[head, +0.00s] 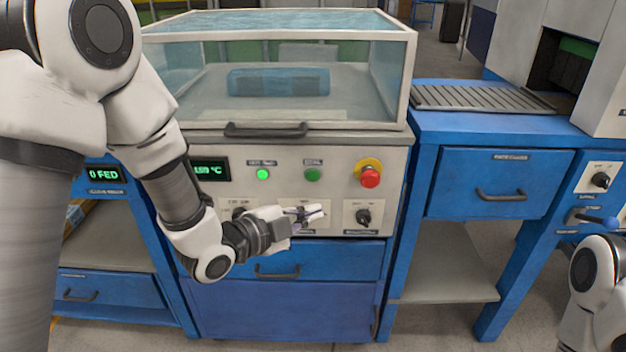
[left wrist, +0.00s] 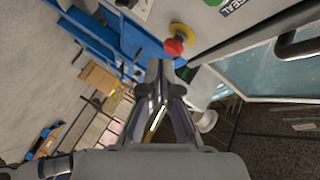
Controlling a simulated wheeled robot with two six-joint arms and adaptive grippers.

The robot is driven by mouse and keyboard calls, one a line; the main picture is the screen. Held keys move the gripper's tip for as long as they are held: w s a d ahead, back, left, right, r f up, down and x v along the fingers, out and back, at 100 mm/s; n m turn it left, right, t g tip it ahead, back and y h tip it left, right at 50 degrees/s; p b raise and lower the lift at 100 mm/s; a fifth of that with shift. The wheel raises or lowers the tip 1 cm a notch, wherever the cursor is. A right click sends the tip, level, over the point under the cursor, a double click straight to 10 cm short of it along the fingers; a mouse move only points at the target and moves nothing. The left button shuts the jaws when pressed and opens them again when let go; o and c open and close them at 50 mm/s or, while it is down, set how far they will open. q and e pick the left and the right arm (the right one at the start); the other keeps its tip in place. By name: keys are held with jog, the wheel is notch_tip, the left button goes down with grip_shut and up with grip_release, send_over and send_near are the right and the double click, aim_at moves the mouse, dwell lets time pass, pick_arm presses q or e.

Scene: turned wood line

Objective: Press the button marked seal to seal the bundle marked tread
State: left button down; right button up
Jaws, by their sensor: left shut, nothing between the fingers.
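The seal button (head: 312,174) is a dark green round button on the pale machine front panel. Its green edge and the SEAL label (left wrist: 231,5) show at the top of the left wrist view. A blue bundle (head: 278,83) lies under the closed clear hood; no tread mark is legible on it. My left gripper (head: 318,211) is shut and empty in front of the panel, below the seal button in the picture and apart from it. In the left wrist view its fingertips (left wrist: 160,68) are together. My right gripper is out of view; only part of that arm shows.
A red stop button (head: 370,179) on a yellow collar sits right of the seal button. A lit green lamp (head: 262,174) is left of it. A dark knob (head: 363,216) is below. The hood handle (head: 265,130) juts out above. A blue roller table (head: 480,97) stands right.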

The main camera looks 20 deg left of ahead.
aim_at(313, 176)
pick_arm(q)
jog(key=shift+w+a+p, duration=0.3)
jog(key=shift+w+a, duration=0.1)
jog(key=shift+w, duration=1)
jog(key=shift+w+a+p, duration=0.35)
jog(key=shift+w+a, duration=0.05)
jog(key=shift+w, duration=0.95)
jog(key=shift+w+a+p, duration=0.3)
jog(key=shift+w+a, duration=0.1)
jog(key=shift+w, duration=1)
jog(key=shift+w, duration=0.1)
jog(key=shift+w+a, duration=0.1)
jog(key=shift+w, duration=0.2)
jog(key=shift+w+a, duration=0.1)
jog(key=shift+w, duration=0.25)
jog(key=shift+s, duration=0.1)
jog(key=shift+s+d, duration=0.2)
jog(key=shift+s, duration=0.45)
